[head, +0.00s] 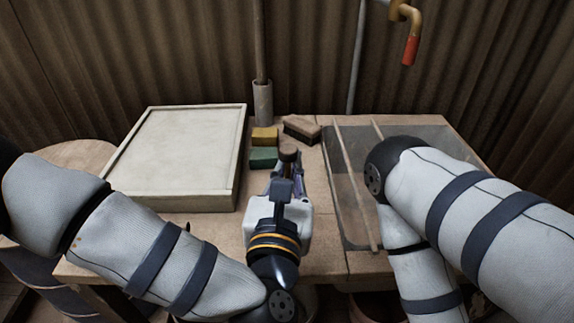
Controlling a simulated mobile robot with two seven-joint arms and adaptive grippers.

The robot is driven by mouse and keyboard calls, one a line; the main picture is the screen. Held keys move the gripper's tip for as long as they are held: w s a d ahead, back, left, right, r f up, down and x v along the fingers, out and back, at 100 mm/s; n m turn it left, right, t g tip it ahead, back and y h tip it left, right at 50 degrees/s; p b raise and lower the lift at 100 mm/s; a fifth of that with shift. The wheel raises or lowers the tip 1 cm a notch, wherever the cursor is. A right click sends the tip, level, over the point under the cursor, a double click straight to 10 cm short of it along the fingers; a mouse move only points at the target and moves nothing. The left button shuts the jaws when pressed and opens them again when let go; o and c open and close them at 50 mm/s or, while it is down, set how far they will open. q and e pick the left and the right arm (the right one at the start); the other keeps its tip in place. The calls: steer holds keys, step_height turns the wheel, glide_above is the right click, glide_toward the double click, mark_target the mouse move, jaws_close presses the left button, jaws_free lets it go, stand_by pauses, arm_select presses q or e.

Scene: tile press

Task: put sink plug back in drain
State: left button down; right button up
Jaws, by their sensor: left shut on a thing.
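My left gripper (286,169) is over the middle of the wooden bench, pointing away from me. It is shut on a small dark brown round-topped piece (289,152), which seems to be the sink plug; the gripper hides its lower part. The sink (408,138) is a grey basin set in the right of the bench, to the right of this gripper. My right arm covers much of the basin, and I cannot see the drain. My right gripper is not in view.
Two wooden bars (346,180) cross the sink lengthwise. A pale framed board (180,150) lies on the left. A yellow block (264,137), a green block (263,158) and a brown brush (301,129) lie behind my left gripper. A tap (410,45) hangs above the sink.

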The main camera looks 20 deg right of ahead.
arm_select(q)
steer(key=shift+f, duration=0.1)
steer(key=c, duration=2.2)
jaws_free()
steer(key=shift+w+f, duration=0.1)
steer(key=o, duration=0.5)
